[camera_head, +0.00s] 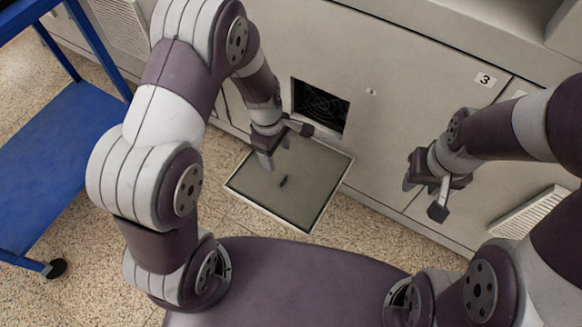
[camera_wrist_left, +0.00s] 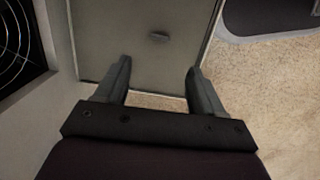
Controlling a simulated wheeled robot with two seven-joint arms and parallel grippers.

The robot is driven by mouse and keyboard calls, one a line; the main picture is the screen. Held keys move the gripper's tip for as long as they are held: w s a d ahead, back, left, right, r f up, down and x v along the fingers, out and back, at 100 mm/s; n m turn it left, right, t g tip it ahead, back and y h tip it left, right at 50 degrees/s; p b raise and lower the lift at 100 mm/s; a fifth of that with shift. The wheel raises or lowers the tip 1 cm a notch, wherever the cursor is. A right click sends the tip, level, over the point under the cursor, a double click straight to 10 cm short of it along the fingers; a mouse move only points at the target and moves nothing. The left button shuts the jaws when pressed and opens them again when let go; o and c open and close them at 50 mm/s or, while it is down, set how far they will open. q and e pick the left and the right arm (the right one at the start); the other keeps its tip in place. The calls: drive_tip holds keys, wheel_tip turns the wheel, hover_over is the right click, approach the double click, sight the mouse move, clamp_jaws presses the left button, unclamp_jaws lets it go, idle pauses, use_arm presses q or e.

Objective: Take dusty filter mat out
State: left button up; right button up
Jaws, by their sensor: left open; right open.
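A flat grey square (camera_head: 300,186) with a thin dark border and pale edge juts out below a square opening (camera_head: 321,105) in the cabinet. It looks like the dusty filter mat in a lowered cover; I cannot tell mat from cover. A small dark tab or mark sits on its face, also visible in the left wrist view (camera_wrist_left: 159,37). My left gripper (camera_head: 285,146) is open and empty over the grey square's cabinet-side left part. Its two fingers frame part of the square's edge in the wrist view. My right gripper (camera_head: 423,198) is open and empty before the cabinet front.
A dark fan with a wire guard shows inside the opening, also at left in the wrist view (camera_wrist_left: 18,45). The cabinet door (camera_head: 430,95) bears a label "3". A louvred cover (camera_head: 530,213) is at right. A blue wheeled cart (camera_head: 60,150) stands at left. Speckled floor lies below.

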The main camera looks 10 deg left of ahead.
use_arm(q)
drive_tip(key=b, duration=0.6)
approach(283, 176)
drive_tip(key=f, duration=0.2)
drive_tip(key=s+d+f, duration=0.1)
drive_tip(key=f, duration=0.1)
drive_tip(key=s+f, duration=0.1)
drive_tip(key=f, duration=0.1)
drive_tip(key=shift+s+d, duration=0.2)
drive_tip(key=shift+d, duration=0.1)
drive_tip(key=shift+r, duration=0.15)
drive_tip(key=shift+c, duration=0.7)
drive_tip(key=c, duration=1)
